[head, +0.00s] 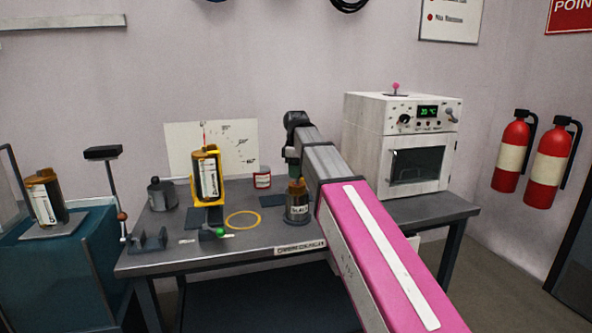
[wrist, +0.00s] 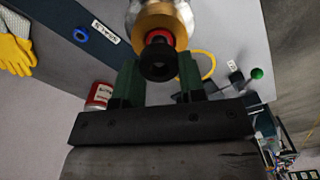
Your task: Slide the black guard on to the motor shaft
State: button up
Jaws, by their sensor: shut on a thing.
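The motor (head: 297,211) stands upright on the bench, a dark labelled cylinder with a brass-coloured top. My gripper (head: 293,168) is directly above it in the head view. In the wrist view, the green fingers of my gripper (wrist: 159,78) are shut on the black guard (wrist: 158,64), a short black ring with a dark hole. A red ring (wrist: 160,37) and the brass-coloured top (wrist: 158,18) show just beyond the guard, in line with it. The motor shaft is hidden, so I cannot tell whether the guard is around it or only above it.
A yellow stand (head: 208,199) holding a labelled cylinder, a yellow ring (head: 243,220) and a red-and-white can (head: 262,178) are left of the motor. A white oven (head: 405,145) stands close on the right. A blue ring (wrist: 81,35) lies nearby on the bench.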

jog(key=shift+f, duration=0.7)
jog(key=o, duration=1)
jog(key=shift+r, duration=0.1)
notch_tip(320, 180, up, 11)
jog(key=shift+f, duration=0.15)
dwell(0.4)
